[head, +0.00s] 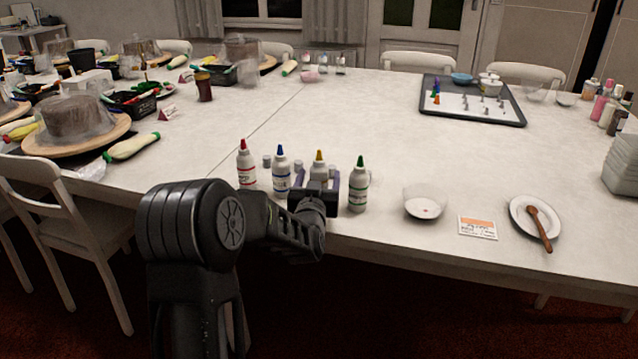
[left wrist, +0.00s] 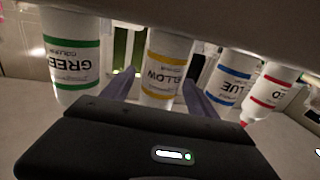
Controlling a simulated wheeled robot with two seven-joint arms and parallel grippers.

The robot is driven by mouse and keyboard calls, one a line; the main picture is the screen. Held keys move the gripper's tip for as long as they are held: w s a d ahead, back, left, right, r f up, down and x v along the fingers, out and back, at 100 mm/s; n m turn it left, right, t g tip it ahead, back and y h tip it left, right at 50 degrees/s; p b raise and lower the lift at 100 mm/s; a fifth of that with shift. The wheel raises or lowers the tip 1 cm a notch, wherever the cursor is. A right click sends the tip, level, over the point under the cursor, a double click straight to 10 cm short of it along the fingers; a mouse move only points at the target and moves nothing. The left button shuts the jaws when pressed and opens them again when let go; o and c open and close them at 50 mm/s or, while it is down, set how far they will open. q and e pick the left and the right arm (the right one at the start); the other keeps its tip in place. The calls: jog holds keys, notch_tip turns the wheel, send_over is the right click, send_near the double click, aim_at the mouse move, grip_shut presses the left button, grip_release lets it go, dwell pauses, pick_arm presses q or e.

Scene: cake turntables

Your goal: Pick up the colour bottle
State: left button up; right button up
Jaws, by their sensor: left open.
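Colour bottles stand in a row near the table's front edge in the head view: red (head: 246,165), blue (head: 281,171), yellow (head: 319,168) and green (head: 358,186). My left gripper (head: 317,179) is open at the yellow bottle, partly hiding its lower part. The left wrist view is upside down. There the yellow bottle (left wrist: 164,68) stands between the two fingers of the left gripper (left wrist: 158,88), with the green bottle (left wrist: 72,55) to one side and the blue bottle (left wrist: 231,78) and red bottle (left wrist: 270,90) to the other. My right gripper is not in view.
The green and blue bottles stand close to the fingers on either side. A small bowl (head: 423,206), a card (head: 477,227) and a plate (head: 519,207) with a wooden spoon (head: 540,228) lie to the right. The middle of the white table (head: 345,115) is clear.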

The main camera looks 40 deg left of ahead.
aim_at(319, 150)
pick_arm(q)
jog(key=shift+c, duration=0.5)
jog(key=c, duration=0.8)
jog(key=shift+r, duration=0.15)
jog(key=shift+c, duration=0.2)
notch_tip(319, 150, up, 10)
jog(key=shift+f+p, duration=0.1)
jog(key=shift+p, duration=0.9)
jog(key=o, duration=0.3)
jog(key=c, duration=0.4)
jog(key=shift+o, duration=0.2)
jog(key=shift+f, duration=0.1)
